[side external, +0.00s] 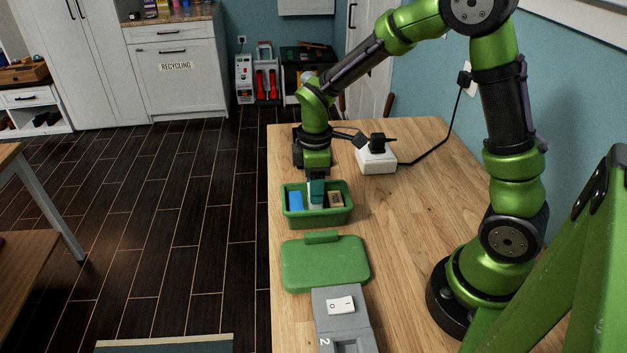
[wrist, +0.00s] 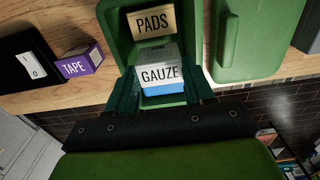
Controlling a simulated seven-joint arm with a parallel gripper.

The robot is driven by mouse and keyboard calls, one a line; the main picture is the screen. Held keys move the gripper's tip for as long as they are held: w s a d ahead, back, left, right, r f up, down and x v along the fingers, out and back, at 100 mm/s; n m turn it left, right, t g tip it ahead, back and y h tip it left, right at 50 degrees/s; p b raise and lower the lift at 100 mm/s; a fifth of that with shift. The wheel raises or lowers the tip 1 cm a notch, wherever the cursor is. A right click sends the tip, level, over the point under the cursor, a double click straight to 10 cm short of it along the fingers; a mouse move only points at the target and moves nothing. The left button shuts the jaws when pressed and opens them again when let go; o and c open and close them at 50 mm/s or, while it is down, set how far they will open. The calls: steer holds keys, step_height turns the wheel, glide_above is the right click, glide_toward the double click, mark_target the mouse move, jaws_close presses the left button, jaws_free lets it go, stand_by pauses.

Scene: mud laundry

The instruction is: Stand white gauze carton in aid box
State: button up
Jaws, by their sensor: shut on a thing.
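The open green aid box (side external: 318,220) stands near the table's left edge; its rim also shows in the wrist view (wrist: 115,20). My gripper (side external: 316,190) points down into it, shut on the white gauze carton (wrist: 160,74), whose GAUZE label faces the wrist camera. In the side view only a pale sliver of the carton shows below the fingers. It is between a blue item (side external: 295,201) and the tan PADS carton (side external: 335,199), both in the box. Whether the carton touches the box floor is hidden.
The green lid (side external: 325,266) lies in front of the box, with a grey switch unit (side external: 343,308) before it. A white block with a black plug (side external: 376,158) stands behind. A purple TAPE carton (wrist: 82,62) sits beside the box.

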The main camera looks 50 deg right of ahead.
steer(key=shift+f, duration=0.15)
steer(key=o, duration=0.9)
steer(key=c, duration=0.4)
steer(key=shift+r, duration=4.05)
